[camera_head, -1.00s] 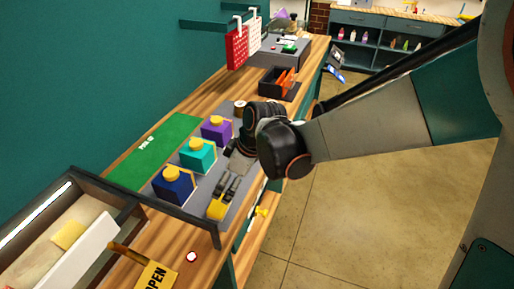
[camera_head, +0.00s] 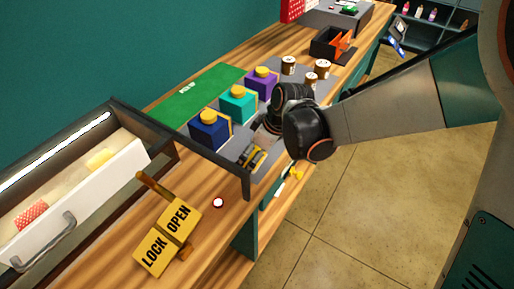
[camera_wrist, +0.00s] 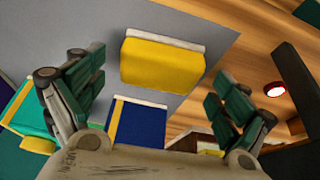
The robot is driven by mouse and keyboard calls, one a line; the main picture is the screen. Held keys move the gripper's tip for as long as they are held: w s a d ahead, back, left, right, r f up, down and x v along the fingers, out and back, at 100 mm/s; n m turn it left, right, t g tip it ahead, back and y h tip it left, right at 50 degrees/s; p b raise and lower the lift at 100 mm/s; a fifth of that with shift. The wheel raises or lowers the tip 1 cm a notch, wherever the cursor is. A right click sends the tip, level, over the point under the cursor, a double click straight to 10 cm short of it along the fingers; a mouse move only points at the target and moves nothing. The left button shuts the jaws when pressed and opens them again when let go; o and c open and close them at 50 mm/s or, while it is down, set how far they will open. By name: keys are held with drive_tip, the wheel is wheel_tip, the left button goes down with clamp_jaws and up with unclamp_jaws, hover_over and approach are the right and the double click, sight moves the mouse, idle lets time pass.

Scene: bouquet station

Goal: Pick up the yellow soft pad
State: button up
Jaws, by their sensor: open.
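A yellow block-like pad (camera_wrist: 160,62) with a pale edge lies on the grey mat in the wrist view, ahead of my gripper (camera_wrist: 160,92) and framed by its spread fingers. My gripper is open, with nothing between its fingers. In the head view, my gripper (camera_head: 254,153) points down over the mat's near end, and the yellow pad there (camera_head: 251,160) is partly hidden by the fingers. I cannot tell whether they touch it. A second yellow pad (camera_head: 101,158) lies in the white drawer at the left.
Navy (camera_head: 208,132), teal (camera_head: 237,106) and purple (camera_head: 260,86) boxes with yellow tops stand beside my gripper. The drawer (camera_head: 95,205) also holds a red patterned piece (camera_head: 31,213). A LOCK/OPEN sign (camera_head: 166,238) and a red button (camera_head: 218,203) are nearer.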

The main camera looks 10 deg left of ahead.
sight(253, 155)
drive_tip(key=shift+w+a+f, duration=0.1)
drive_tip(key=shift+a+f, duration=0.15)
drive_tip(key=shift+f, duration=0.45)
drive_tip(key=shift+r, duration=0.1)
drive_tip(key=c, duration=1.1)
drive_tip(key=shift+c, duration=0.2)
wheel_tip(253, 155, up, 20)
drive_tip(key=p, duration=1.3)
drive_tip(key=shift+p, duration=0.3)
